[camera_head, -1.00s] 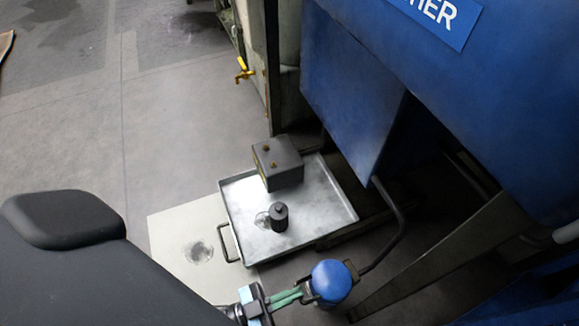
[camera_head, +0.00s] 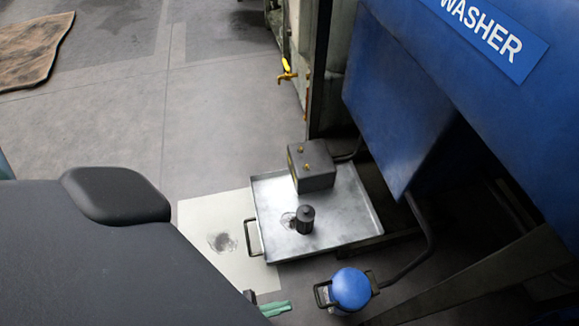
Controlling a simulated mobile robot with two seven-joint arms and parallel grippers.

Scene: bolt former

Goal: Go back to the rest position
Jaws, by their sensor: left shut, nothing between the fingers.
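My left gripper (camera_head: 286,305) shows at the bottom edge, with its green fingers together and nothing between them. Most of its body is hidden behind a dark part of me or cut off by the frame. A blue round-topped object (camera_head: 350,288) with a black handle stands to its right, with a clear gap between them. My right gripper is not in view.
A metal tray (camera_head: 345,228) on the floor holds a dark box (camera_head: 312,172) and a small black cylinder (camera_head: 306,220). A pale stained sheet (camera_head: 205,215) lies beside it. The blue washer (camera_head: 420,100) fills the right. A brown mat (camera_head: 32,50) lies far left; the floor between is open.

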